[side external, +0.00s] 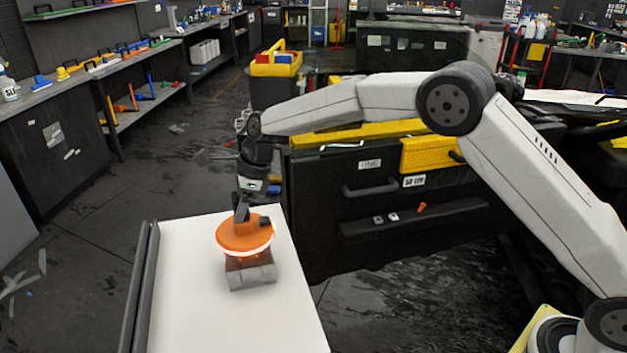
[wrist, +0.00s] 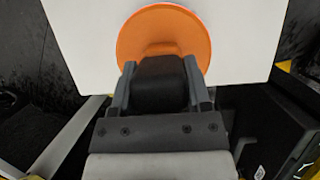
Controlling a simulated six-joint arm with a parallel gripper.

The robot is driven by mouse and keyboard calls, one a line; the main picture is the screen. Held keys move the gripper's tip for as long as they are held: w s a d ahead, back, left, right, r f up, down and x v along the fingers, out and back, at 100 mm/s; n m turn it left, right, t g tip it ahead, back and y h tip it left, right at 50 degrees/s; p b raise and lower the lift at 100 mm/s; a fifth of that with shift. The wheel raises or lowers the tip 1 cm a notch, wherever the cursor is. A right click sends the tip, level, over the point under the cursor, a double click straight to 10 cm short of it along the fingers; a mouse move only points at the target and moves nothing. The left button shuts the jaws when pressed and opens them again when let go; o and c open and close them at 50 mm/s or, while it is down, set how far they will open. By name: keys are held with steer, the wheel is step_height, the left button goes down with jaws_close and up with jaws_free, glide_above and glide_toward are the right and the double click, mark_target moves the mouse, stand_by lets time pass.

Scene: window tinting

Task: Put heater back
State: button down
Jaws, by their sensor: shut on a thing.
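The heater is an orange round disc (side external: 240,234) with a glowing rim and a dark handle. It is over the white panel (side external: 185,290), just above a grey-brown block (side external: 251,273); I cannot tell whether it touches the block. My gripper (side external: 241,212) comes down from above and is shut on the heater's handle. In the wrist view, the gripper fingers (wrist: 163,88) grip the black handle on both sides. The orange disc (wrist: 165,32) shows beyond them against the white panel. The block is hidden in the wrist view.
A dark rail (side external: 145,290) runs along the panel's left edge. A black drawer cabinet (side external: 390,215) with yellow trim stands close behind on the right. A workbench (side external: 90,75) with tools lines the left wall. The white panel around the block is clear.

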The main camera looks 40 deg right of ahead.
mark_target(264, 219)
steer(key=shift+f, duration=0.7)
steer(key=shift+c, duration=0.2)
jaws_free()
steer(key=shift+f, duration=0.2)
steer(key=shift+r, duration=0.15)
steer(key=v, duration=1.2)
